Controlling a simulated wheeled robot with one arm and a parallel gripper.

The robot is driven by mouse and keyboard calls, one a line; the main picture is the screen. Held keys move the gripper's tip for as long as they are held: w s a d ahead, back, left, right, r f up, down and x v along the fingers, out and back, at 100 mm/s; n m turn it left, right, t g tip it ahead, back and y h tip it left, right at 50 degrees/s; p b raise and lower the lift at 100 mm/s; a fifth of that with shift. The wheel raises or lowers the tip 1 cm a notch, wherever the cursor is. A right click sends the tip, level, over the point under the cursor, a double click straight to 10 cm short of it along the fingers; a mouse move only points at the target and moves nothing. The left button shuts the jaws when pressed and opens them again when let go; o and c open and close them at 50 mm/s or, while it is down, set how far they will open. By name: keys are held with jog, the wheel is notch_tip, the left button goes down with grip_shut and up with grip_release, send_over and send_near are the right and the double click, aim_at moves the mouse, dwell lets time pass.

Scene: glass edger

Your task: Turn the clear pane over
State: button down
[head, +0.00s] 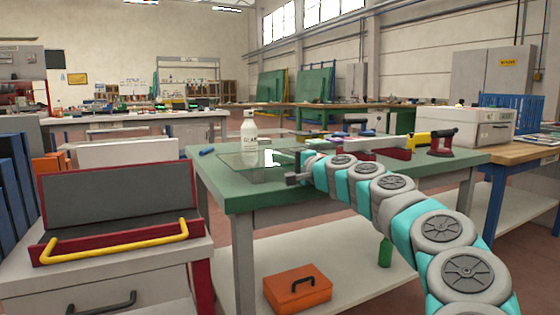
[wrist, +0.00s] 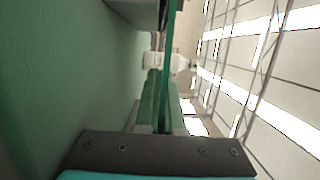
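The clear pane (head: 240,171) is a thin see-through sheet lying roughly level at the left end of the green table (head: 345,187). In the wrist view it shows edge-on as a thin green strip (wrist: 170,45), with a gap to the table surface. My gripper (head: 293,179) is at the pane's right near corner. In the wrist view, one finger lies on each side of the pane's edge, and the gripper (wrist: 160,118) looks shut on it. How firmly the fingers press is hard to see.
A white bottle (head: 249,131) stands just behind the pane. Coloured tools (head: 395,143) lie farther right on the table. A red case with a yellow handle (head: 115,245) sits on the left cabinet. An orange box (head: 297,290) is on the lower shelf.

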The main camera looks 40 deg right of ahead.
jog(key=c, duration=1)
grip_release()
jog(key=shift+o, duration=0.2)
jog(key=shift+s, duration=3.9)
